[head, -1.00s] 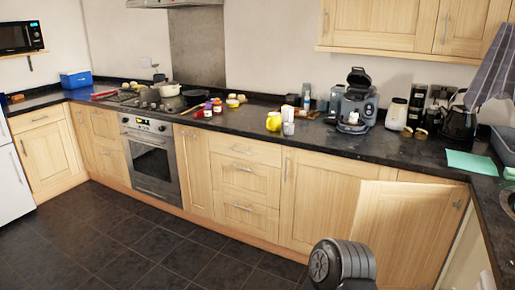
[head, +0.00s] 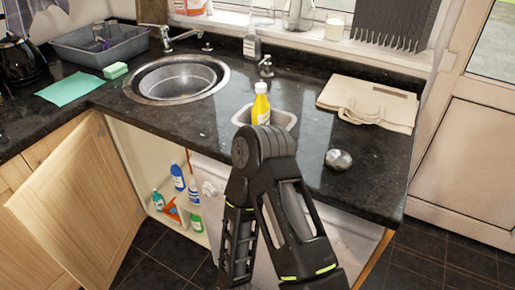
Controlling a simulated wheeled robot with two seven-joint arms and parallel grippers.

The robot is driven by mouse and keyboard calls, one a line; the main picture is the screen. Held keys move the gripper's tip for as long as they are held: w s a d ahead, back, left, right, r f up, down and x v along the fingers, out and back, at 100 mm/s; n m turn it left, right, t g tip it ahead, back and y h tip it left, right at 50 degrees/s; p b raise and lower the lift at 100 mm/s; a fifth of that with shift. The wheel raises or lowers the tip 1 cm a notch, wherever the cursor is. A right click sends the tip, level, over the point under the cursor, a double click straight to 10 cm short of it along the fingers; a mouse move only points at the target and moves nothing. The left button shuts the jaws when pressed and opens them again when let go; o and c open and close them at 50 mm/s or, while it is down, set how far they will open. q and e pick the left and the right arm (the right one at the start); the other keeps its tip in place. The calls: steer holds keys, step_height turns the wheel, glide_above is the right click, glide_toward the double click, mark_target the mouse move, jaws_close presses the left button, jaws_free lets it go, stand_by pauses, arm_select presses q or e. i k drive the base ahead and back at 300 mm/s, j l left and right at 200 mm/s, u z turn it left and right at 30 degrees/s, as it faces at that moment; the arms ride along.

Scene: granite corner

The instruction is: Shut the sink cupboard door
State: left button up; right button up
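The sink cupboard door (head: 78,205) is light wood and stands wide open at the left, swung out from the cupboard front. It hangs from the left side of the opening, and its free edge points toward the lower left. Its lower corner is cut off by the picture's bottom. The open cupboard (head: 140,150) shows a pale interior under the sink (head: 178,78). One of my black arms rises at the bottom middle, in front of the cupboard's right part, hiding some of it. Neither gripper is in view.
Cleaning bottles (head: 178,178) stand inside the cupboard. The granite counter (head: 225,135) holds a yellow bottle (head: 261,105), a folded beige bag (head: 370,103) and a grey basin (head: 95,45). Dark floor tiles (head: 165,255) are clear between the door and my arm.

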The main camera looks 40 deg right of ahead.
mark_target(82, 205)
steer(key=i+j+z, duration=0.45)
steer(key=j+z, duration=0.25)
steer(key=i+j+z, duration=0.15)
steer(key=j+z, duration=0.5)
steer(key=j, duration=0.15)
steer(key=i+j+z, duration=0.1)
steer(key=j+z, duration=0.25)
steer(key=j, duration=0.15)
steer(key=k+j, duration=0.1)
steer(key=k, duration=0.25)
steer(key=k+j, duration=0.15)
steer(key=k, duration=0.2)
steer(key=i, duration=0.5)
